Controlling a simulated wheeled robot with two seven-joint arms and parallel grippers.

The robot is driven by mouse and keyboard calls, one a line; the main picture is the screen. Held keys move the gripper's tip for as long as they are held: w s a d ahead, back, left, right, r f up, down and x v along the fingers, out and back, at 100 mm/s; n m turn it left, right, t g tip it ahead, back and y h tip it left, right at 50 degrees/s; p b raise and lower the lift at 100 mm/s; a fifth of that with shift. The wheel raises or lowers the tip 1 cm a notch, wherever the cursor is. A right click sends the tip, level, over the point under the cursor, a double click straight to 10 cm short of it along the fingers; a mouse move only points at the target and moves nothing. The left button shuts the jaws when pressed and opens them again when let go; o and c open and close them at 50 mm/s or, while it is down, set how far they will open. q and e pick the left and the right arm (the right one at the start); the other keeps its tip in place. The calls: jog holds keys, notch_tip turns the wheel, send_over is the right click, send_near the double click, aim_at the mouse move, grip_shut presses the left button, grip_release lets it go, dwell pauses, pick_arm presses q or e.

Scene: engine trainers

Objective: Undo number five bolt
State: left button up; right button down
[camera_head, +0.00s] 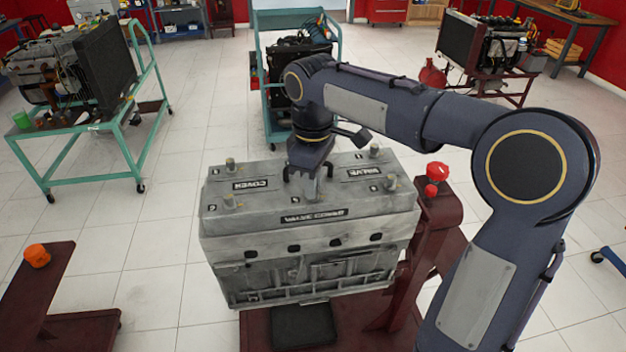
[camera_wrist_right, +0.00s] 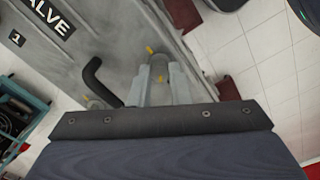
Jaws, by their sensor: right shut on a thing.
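The grey valve cover (camera_head: 310,213) sits on top of a grey engine block (camera_head: 300,265), with upright bolts near its corners, such as a rear left bolt (camera_head: 230,164) and a right front bolt (camera_head: 391,183). My left gripper is not in view.
A dark red engine stand (camera_head: 420,260) with a red knob (camera_head: 437,171) is close on the right of the block. A teal trolley (camera_head: 265,80) stands behind.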

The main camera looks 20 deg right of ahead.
jog(key=n, duration=0.4)
jog(key=shift+n, duration=0.4)
dwell(0.4)
jog(key=c, duration=1.3)
grip_release()
jog(key=shift+c, duration=0.2)
notch_tip(320, 180, up, 8)
jog(key=shift+f, duration=0.1)
jog(key=shift+s, duration=0.1)
